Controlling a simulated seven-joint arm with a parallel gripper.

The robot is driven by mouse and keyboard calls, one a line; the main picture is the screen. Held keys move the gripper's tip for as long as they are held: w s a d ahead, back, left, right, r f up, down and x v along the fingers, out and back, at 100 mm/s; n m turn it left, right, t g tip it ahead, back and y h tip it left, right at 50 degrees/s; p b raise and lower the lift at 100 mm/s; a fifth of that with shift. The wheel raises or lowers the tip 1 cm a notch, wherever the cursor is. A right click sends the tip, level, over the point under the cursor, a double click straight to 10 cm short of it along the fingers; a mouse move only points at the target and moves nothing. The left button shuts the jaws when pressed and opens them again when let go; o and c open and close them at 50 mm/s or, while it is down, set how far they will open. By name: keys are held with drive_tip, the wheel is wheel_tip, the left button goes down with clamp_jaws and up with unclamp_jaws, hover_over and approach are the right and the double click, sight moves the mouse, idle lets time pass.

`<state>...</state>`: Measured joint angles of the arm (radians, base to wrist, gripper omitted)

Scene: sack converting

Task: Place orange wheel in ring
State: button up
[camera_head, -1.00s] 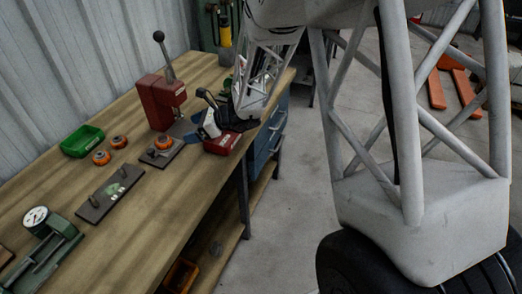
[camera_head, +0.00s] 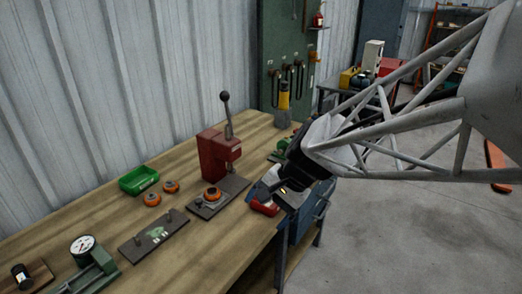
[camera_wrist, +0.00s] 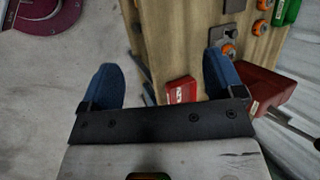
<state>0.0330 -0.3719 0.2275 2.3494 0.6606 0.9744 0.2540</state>
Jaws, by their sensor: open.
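Two orange wheels, one nearer (camera_head: 152,199) and one farther (camera_head: 171,186), lie on the bench by a green tray. Another orange wheel (camera_head: 212,194) sits on a dark plate (camera_head: 232,187) in front of the red press; I cannot tell a separate ring there. In the wrist view one orange wheel (camera_wrist: 229,53) is on a dark plate and another (camera_wrist: 261,27) is on the wood. My gripper (camera_head: 284,196) is near the bench's right edge, right of the press. Its blue fingers (camera_wrist: 163,82) are apart and empty, with a small red box (camera_wrist: 181,91) beyond them.
The red press (camera_head: 215,155) with its upright lever stands behind the plate. The green tray (camera_head: 138,180), a dark plate with pegs (camera_head: 155,232) and a dial gauge (camera_head: 83,245) are to the left. Open floor lies right of the bench (camera_head: 240,240).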

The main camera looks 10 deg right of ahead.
drive_tip(key=s+d+r+n+h, duration=0.2)
drive_tip(key=s+d+n+h, duration=0.1)
drive_tip(key=s, duration=0.3)
drive_tip(key=s+d+r+n+t+h, duration=0.1)
drive_tip(key=s+d+r+n+h, duration=0.1)
drive_tip(key=s+d+n+h, duration=0.1)
drive_tip(key=s+d+n, duration=0.1)
drive_tip(key=s+d, duration=0.1)
drive_tip(key=s, duration=0.1)
drive_tip(key=shift+s+n+t, duration=0.3)
drive_tip(key=shift+s, duration=0.1)
